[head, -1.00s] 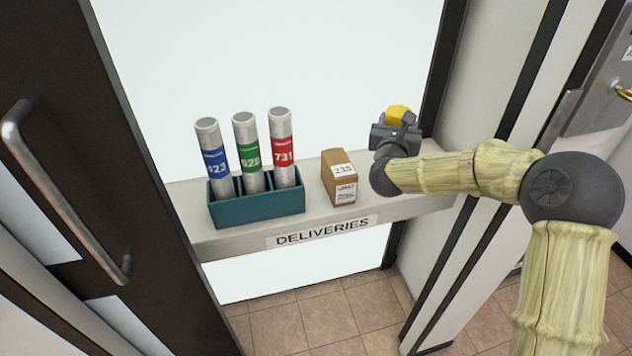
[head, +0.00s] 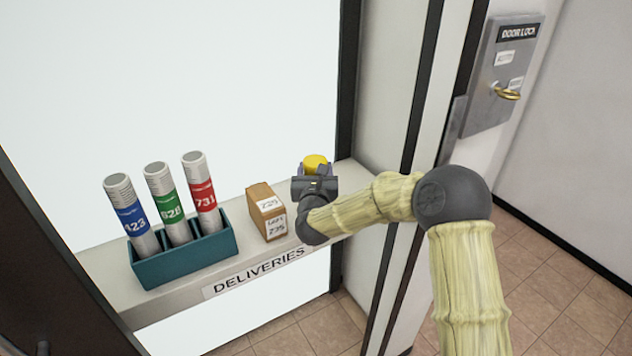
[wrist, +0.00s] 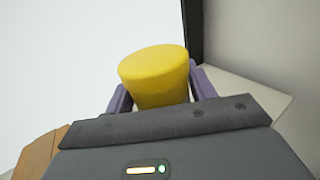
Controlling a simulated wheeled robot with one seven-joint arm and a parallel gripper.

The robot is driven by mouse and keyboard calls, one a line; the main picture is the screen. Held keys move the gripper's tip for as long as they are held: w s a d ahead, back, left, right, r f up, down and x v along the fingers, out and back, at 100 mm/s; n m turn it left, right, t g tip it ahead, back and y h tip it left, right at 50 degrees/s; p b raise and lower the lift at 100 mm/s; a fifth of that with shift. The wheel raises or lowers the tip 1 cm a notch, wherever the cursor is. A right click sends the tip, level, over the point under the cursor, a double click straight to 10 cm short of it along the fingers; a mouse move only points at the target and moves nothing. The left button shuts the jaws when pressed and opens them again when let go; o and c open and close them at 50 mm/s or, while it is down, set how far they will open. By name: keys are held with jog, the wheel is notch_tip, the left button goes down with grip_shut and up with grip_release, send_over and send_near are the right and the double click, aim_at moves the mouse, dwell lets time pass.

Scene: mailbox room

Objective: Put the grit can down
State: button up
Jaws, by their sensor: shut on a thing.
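The yellow grit can (head: 315,160) is at the right end of the deliveries shelf (head: 100,262), right of a cardboard box. My gripper (head: 316,175) is shut on it and hides its lower part in the head view. In the wrist view the can (wrist: 155,65) has a plain yellow top and stands between the two purple fingers, tilted slightly in the picture. I cannot tell whether its base touches the shelf.
The cardboard box (head: 267,212) marked 735 stands close left of my gripper. A teal rack (head: 186,263) holds three numbered tubes farther left. A wall and post (head: 385,90) bound the shelf's right end. A door lock panel (head: 505,75) is at the far right.

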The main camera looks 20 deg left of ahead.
jog(key=f, duration=0.3)
jog(key=shift+s+a+f, duration=0.1)
jog(key=shift+s+a, duration=0.05)
jog(key=shift+s, duration=0.05)
jog(key=shift+w+f, duration=0.1)
jog(key=shift+f, duration=0.05)
jog(key=shift+f, duration=0.15)
jog(key=o, duration=1.3)
jog(key=shift+r, duration=0.2)
jog(key=shift+s+d+f, duration=0.1)
jog(key=shift+s+d, duration=0.2)
jog(key=v, duration=1.1)
jog(key=shift+s+b, duration=0.15)
jog(key=shift+b, duration=0.3)
